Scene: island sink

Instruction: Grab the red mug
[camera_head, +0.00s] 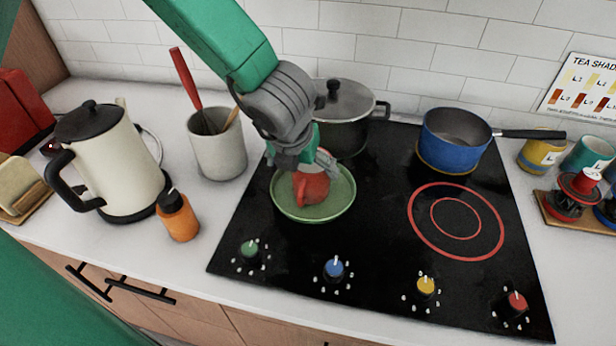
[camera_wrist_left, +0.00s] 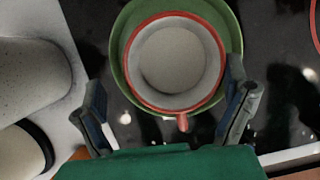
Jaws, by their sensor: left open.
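In the left wrist view the fingers of my left gripper (camera_wrist_left: 170,105) are spread, one to each side of the handle. They are empty, and the right finger looks close to the dish rim. My right gripper is not in view.
A lidded grey pot (camera_head: 345,125) stands close behind the dish. A blue saucepan (camera_head: 448,150) is on the back right burner. A utensil crock (camera_head: 218,150), an orange bottle (camera_head: 178,218) and a cream kettle (camera_head: 112,160) stand left. The front right burner (camera_head: 456,222) is clear.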

